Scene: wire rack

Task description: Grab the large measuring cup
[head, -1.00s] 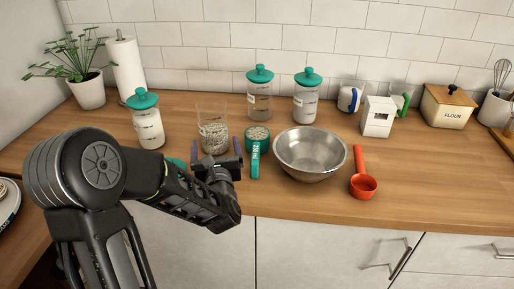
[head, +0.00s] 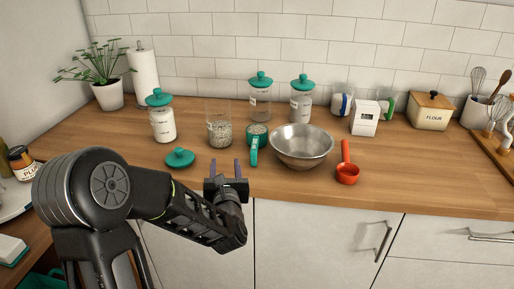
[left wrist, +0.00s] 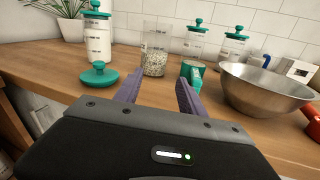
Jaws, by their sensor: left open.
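A green measuring cup (head: 254,150) filled with oats stands on the counter, left of the steel bowl, its handle pointing forward. In the left wrist view the green cup (left wrist: 191,72) shows just beyond my right-hand finger. A red measuring cup (head: 347,172) lies right of the bowl, its handle pointing back. The sizes on the cups are too small to read now. My left gripper (head: 225,168) is open and empty at the counter's front edge, in front of and slightly left of the green cup, apart from it. Its fingers (left wrist: 159,82) point toward the counter. My right gripper is not in view.
The steel bowl (head: 302,150) sits close right of the green cup. An open glass jar of oats (head: 219,132) stands close left of it. A green lid (head: 180,158) lies to the left. Lidded jars (head: 301,106) stand behind. The counter's front strip is clear.

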